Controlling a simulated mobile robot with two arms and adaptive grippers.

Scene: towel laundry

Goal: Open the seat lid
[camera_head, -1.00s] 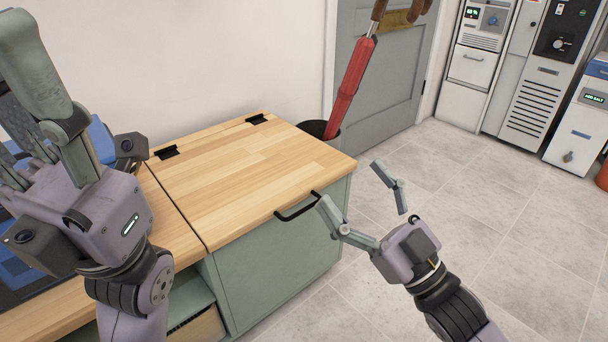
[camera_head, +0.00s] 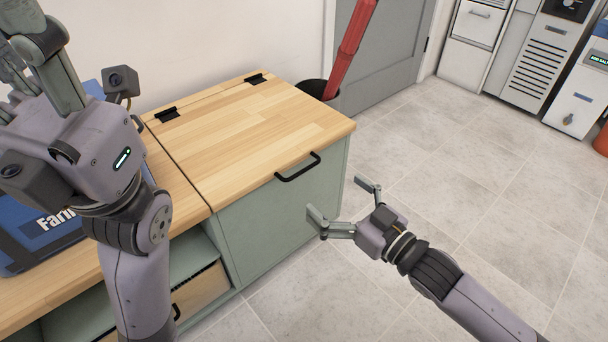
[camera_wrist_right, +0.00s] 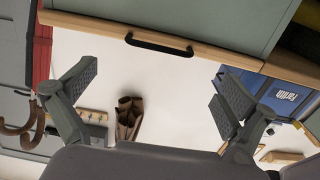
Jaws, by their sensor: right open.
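The seat lid (camera_head: 250,130) is a light wooden panel lying shut on a green bench box. Its black bar handle (camera_head: 298,167) is at the front edge. The handle also shows in the wrist view (camera_wrist_right: 160,44), beyond the open fingers and apart from them. My right gripper (camera_head: 340,198) is open and empty, in front of the box, lower than the handle and to its right, fingers toward the bench. My left gripper (camera_head: 30,55) is raised at the upper left, away from the lid; its fingertips are partly cut off.
Two black hinges (camera_head: 167,114) sit along the lid's back. A blue bag (camera_head: 45,235) lies on the bench's left part, behind my left arm. A dark bin (camera_head: 318,90) with a red umbrella (camera_head: 352,40) stands behind the lid. The tiled floor (camera_head: 450,170) at right is clear.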

